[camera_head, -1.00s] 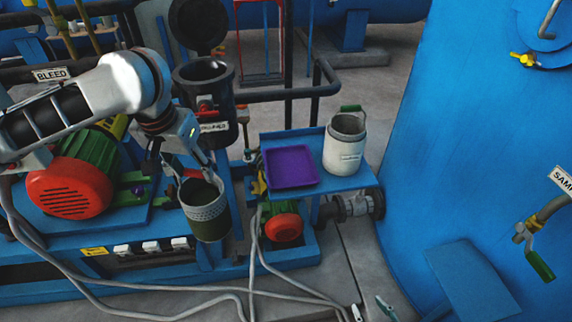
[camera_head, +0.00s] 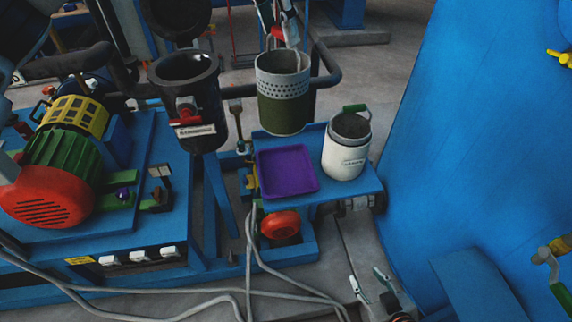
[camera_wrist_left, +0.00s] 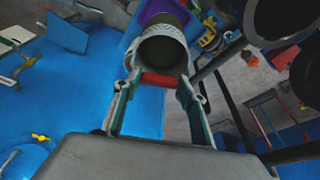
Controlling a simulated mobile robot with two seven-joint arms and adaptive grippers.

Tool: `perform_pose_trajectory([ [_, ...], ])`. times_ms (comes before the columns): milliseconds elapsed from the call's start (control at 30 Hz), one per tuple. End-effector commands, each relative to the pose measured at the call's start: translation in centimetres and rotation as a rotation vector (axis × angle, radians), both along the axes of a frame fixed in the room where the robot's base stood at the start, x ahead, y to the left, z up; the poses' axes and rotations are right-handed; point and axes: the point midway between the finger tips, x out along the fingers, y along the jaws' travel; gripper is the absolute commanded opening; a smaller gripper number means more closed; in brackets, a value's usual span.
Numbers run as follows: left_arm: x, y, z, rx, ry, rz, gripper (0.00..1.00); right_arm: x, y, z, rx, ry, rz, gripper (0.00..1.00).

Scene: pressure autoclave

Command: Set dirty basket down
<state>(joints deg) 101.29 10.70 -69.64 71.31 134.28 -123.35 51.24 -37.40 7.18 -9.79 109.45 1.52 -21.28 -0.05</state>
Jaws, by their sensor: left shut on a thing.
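The dirty basket (camera_head: 282,108), grey and perforated above and dark green below, hangs roughly upright in the air in the head view. It appears behind the purple tray (camera_head: 287,172), above the back of the blue shelf. My left gripper (camera_head: 280,38) is shut on its handle. In the left wrist view the basket (camera_wrist_left: 163,52) hangs beyond the fingers, with a red bar (camera_wrist_left: 159,80) between them. The purple tray also shows there (camera_wrist_left: 138,22), partly hidden by the basket. My right gripper (camera_head: 371,284) is low in the head view, its fingers apart and empty.
A white container (camera_head: 345,160) with a green handle stands on the blue shelf (camera_head: 357,192), right of the tray. The open dark vessel (camera_head: 189,100) is to the left. A dark rail (camera_head: 325,75) runs behind the shelf. A large blue tank (camera_head: 470,150) bounds the right.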

Motion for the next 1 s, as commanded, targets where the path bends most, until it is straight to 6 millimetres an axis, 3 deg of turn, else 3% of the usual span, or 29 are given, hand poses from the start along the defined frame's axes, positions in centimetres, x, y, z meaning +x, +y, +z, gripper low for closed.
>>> perform_pose_trajectory([
  [167,-0.1,-0.9,0.2,-0.002,-0.002,-0.034,0.0,0.0,0.2,0.0,0.005,0.0,-0.003,0.4],
  [733,-0.2,-0.9,-12.5,-0.004,0.001,-0.035,0.0,-0.1,0.5,0.0,0.011,0.002,-0.003,0.4],
  [1000,-0.1,-0.8,-15.2,-0.003,-0.004,-0.033,0.0,-0.1,0.3,0.0,0.006,0.002,0.0,0.4],
])
